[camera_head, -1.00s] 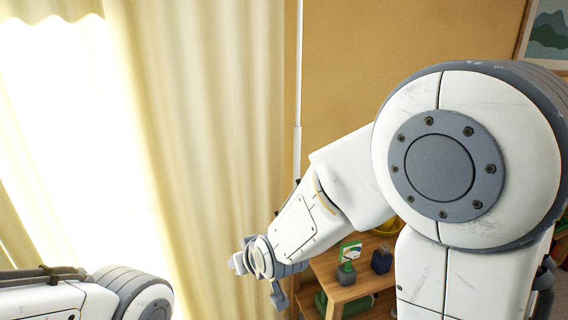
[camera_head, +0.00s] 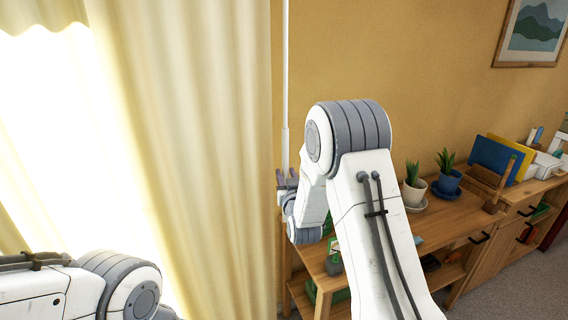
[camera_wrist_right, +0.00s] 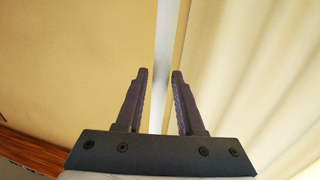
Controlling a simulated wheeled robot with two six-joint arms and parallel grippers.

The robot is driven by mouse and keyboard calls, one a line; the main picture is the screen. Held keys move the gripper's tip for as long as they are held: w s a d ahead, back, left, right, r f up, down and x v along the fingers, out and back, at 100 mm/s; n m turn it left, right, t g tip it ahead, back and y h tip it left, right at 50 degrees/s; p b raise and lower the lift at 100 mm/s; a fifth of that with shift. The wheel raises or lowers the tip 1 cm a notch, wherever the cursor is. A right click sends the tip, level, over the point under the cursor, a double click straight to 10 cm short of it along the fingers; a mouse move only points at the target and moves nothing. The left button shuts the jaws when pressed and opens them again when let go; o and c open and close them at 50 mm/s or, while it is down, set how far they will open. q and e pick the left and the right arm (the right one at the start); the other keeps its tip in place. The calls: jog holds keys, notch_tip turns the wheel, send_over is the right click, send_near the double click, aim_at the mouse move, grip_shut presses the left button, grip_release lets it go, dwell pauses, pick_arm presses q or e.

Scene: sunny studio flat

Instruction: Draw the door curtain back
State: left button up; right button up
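The cream door curtain (camera_head: 190,130) hangs in folds at the left of the head view, bright light showing at its left. A thin white wand (camera_head: 286,80) hangs upright along the curtain's right edge, before the tan wall. My right gripper (camera_head: 287,178) is at the wand, near its lower visible part. In the right wrist view the wand (camera_wrist_right: 165,60) runs between the two dark fingers of the right gripper (camera_wrist_right: 160,75), which stand apart with a gap on both sides. The curtain (camera_wrist_right: 255,75) fills the right of that view. My left arm shows at lower left; its gripper is out of view.
A wooden sideboard (camera_head: 450,222) stands against the wall at right, with potted plants (camera_head: 413,185), a blue folder (camera_head: 492,158) and a white box (camera_head: 546,165) on it. A framed picture (camera_head: 533,32) hangs above. My right arm passes in front of the sideboard's left end.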

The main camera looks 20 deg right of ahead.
jog(key=shift+w+d+p, duration=0.15)
jog(key=shift+w+p, duration=0.15)
jog(key=shift+w, duration=0.75)
jog(key=shift+w+d+p, duration=0.15)
jog(key=shift+w+p, duration=0.1)
jog(key=shift+w, duration=0.75)
grip_shut()
